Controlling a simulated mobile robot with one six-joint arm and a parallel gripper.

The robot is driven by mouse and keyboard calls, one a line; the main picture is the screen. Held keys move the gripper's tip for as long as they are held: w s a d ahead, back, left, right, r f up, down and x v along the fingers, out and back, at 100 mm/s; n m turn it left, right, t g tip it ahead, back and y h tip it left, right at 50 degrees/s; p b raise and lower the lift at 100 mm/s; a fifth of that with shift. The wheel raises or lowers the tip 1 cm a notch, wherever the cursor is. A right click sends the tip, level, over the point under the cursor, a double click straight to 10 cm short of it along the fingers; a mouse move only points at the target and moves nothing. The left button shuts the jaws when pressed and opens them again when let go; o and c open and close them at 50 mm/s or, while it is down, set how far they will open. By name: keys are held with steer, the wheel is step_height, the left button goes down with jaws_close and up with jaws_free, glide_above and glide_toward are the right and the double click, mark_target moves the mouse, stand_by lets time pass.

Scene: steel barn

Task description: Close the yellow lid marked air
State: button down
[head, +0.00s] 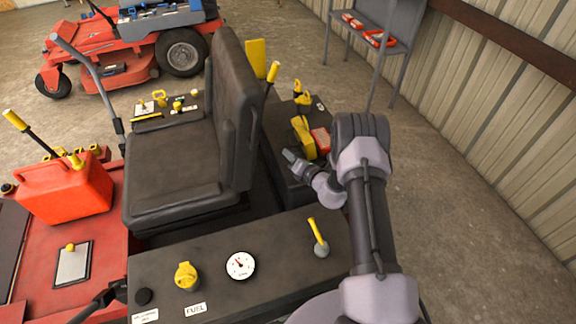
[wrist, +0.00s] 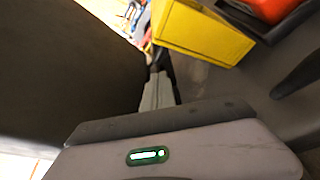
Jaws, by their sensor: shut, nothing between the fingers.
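A yellow lid (head: 303,137) stands raised on the dark right-hand console of the red machine, beside a red block (head: 321,141). I cannot read a mark on it. A large yellow piece, seemingly the same lid (wrist: 205,32), fills the top middle of the wrist view, with a red part (wrist: 270,8) beyond it. My gripper (head: 289,155) is at the left of the lid's lower part, close to the seat side; its fingers (wrist: 158,90) are shut and empty. They point toward the yellow piece's lower left in the wrist view. I cannot tell whether they touch it.
The black seat (head: 185,165) rises just left of my gripper. Yellow knobs (head: 302,92) stand behind the lid on the console. A front panel holds a yellow fuel cap (head: 187,276), a gauge (head: 240,265) and a yellow lever (head: 317,235). Open floor (head: 440,160) lies to the right.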

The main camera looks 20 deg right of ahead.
steer(key=shift+d+r, duration=0.3)
steer(key=shift+r, duration=0.05)
